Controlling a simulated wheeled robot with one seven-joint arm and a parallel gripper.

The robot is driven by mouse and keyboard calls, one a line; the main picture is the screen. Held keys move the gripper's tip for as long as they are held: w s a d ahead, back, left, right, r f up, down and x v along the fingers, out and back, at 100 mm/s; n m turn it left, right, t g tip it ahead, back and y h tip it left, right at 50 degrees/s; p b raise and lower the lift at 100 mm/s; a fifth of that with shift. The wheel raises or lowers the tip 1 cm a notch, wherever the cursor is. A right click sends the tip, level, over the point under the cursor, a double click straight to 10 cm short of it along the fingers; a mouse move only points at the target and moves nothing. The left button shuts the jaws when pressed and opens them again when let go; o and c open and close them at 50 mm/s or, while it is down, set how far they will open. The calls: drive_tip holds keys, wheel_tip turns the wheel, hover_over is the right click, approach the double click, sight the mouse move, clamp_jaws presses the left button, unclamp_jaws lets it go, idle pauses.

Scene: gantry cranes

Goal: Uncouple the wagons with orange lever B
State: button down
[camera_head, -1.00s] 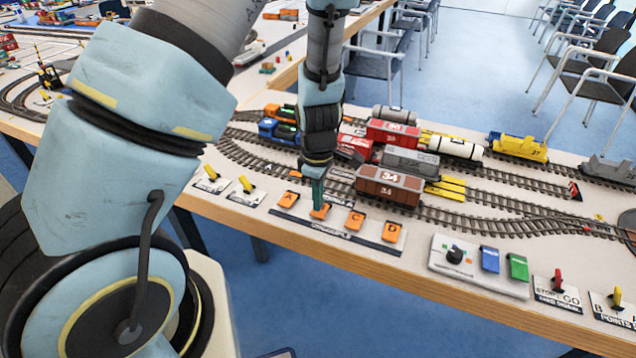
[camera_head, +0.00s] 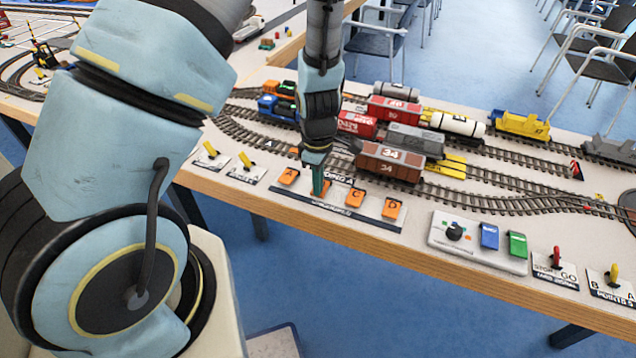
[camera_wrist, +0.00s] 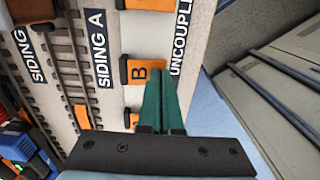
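Orange lever B (camera_wrist: 144,72) sits on the white uncoupling panel (camera_wrist: 198,25), in a row with orange levers A (camera_head: 289,176), C (camera_head: 355,197) and D (camera_head: 392,208). My gripper (camera_head: 320,192) points down at lever B and mostly hides it in the head view. In the wrist view my green fingers (camera_wrist: 161,74) lie side by side, closed together, with their tips over the right side of lever B. Nothing shows between them. Contact with the lever cannot be told. The wagons, a brown one marked 34 (camera_head: 390,163), a grey one (camera_head: 413,140) and a red one (camera_head: 394,109), stand on the tracks behind.
Two yellow levers (camera_head: 247,162) stand left of the panel. A control box (camera_head: 470,240) with a knob, blue and green switches, and a red lever (camera_head: 557,256) are to the right. The table's front edge (camera_head: 330,221) runs close to the levers.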

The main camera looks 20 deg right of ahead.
drive_tip(key=shift+r, duration=0.15)
drive_tip(key=shift+r+p, duration=0.7)
drive_tip(key=shift+p, duration=0.2)
